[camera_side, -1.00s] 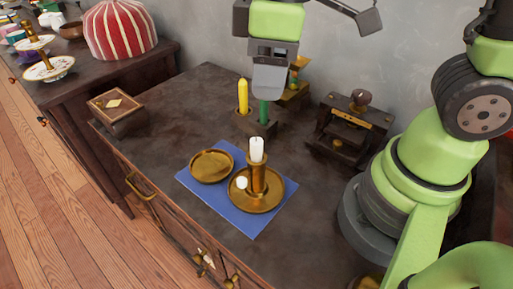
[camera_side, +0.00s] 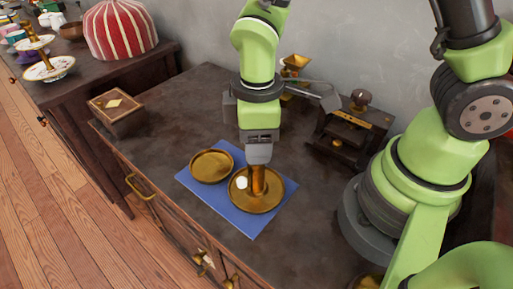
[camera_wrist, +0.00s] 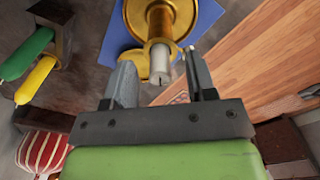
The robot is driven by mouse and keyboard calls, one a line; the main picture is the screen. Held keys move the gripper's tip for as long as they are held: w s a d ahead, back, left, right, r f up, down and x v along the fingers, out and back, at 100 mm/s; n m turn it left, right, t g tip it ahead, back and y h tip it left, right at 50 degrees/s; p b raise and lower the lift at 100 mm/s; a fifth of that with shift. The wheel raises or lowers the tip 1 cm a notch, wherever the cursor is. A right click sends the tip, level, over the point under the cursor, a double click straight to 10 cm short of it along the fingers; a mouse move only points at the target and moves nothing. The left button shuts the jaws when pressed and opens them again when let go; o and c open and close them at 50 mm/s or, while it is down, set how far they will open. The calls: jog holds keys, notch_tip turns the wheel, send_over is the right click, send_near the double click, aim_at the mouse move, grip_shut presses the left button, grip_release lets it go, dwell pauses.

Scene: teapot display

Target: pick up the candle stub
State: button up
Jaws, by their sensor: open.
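The white candle stub (camera_wrist: 159,66) stands in the brass candlestick (camera_side: 258,181) on the blue cloth (camera_side: 252,226). In the side view my gripper (camera_side: 259,157) hides the stub and hangs right over the candlestick. In the wrist view my gripper (camera_wrist: 160,84) is open, with one finger on each side of the stub's tip. I cannot tell whether either finger touches it. The candlestick also shows in the wrist view (camera_wrist: 160,20), beyond the stub.
A brass dish (camera_side: 211,165) lies left of the candlestick on the cloth. A dark wooden press (camera_side: 350,128) stands to the right. A small box (camera_side: 116,108) is at the left.

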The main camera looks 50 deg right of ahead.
jog(key=shift+f, duration=0.3)
grip_shut()
